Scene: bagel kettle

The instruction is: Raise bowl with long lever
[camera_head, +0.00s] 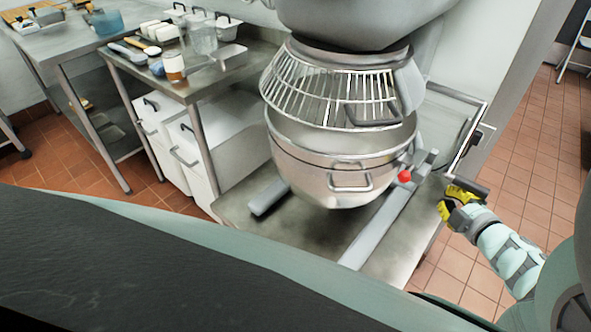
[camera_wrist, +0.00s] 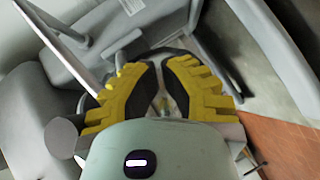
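The large steel mixing bowl (camera_head: 335,172) hangs in the mixer's cradle under the wire guard (camera_head: 325,88), with a handle on its front. The long lever (camera_head: 468,140) is a bent metal rod at the mixer's right side, ending in a grey cylindrical grip (camera_head: 470,186). My gripper (camera_head: 453,196), with yellow fingers, is right at this grip, just below it. In the wrist view the two fingertips (camera_wrist: 160,66) are close together with a narrow gap. A round grey end (camera_wrist: 62,137) shows beside the left finger. Whether the grip lies between the fingers is hidden.
A red knob (camera_head: 404,176) sits on the cradle's right side. The mixer base (camera_head: 290,232) spreads below the bowl. A steel table (camera_head: 205,78) with containers stands at the left. Open tiled floor (camera_head: 520,150) lies to the right.

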